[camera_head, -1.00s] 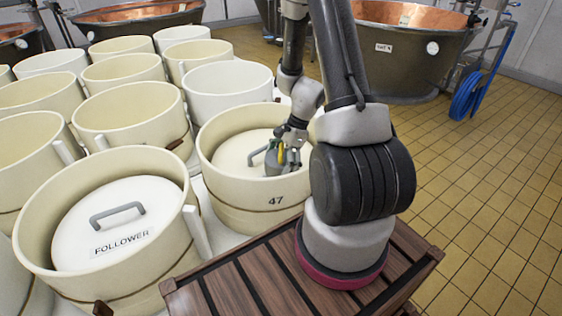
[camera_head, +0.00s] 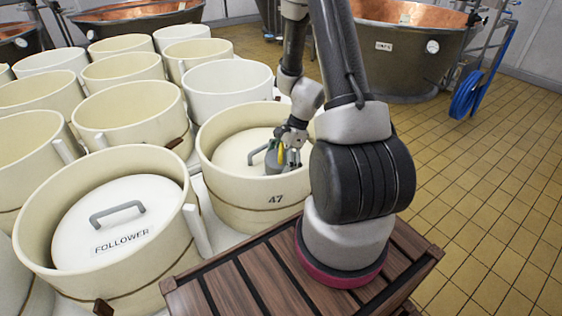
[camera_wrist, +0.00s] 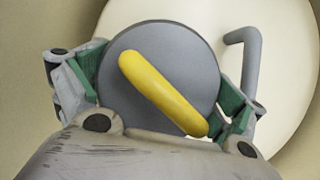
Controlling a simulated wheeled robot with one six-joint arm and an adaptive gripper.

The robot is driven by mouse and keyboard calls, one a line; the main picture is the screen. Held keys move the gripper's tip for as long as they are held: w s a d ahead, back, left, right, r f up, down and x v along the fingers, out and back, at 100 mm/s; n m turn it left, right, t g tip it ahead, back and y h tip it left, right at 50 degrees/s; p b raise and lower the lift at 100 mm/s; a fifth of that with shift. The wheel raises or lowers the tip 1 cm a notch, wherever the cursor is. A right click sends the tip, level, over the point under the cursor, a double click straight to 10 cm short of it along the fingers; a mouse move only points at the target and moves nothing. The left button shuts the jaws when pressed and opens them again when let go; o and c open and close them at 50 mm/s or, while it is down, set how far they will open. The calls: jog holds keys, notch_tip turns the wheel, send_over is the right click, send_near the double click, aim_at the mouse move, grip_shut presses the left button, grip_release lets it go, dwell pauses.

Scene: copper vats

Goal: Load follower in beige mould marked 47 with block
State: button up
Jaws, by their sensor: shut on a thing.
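The beige mould marked 47 (camera_head: 262,206) stands at the middle of the head view. Its pale follower (camera_head: 232,152) lies inside, with a grey bar handle (camera_head: 258,153); the handle also shows in the wrist view (camera_wrist: 243,60). My gripper (camera_head: 284,158) is inside the mould's rim, over the right part of the follower. It is shut on a round grey block with a yellow handle (camera_wrist: 160,90), and its green-padded fingers grip the block's two sides. The block is beside the follower's handle. I cannot tell whether its underside touches the follower.
Another beige mould (camera_head: 50,262) with a follower labelled FOLLOWER (camera_head: 120,225) stands at the front left. Several empty moulds (camera_head: 130,112) crowd behind. A slatted wooden surface (camera_head: 225,292) lies in front. Copper vats (camera_head: 405,50) stand at the back; tiled floor at right is clear.

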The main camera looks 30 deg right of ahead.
aim_at(281, 147)
jog(key=shift+f, duration=0.55)
dwell(0.4)
jog(key=o, duration=1.7)
jog(key=shift+r, duration=3.5)
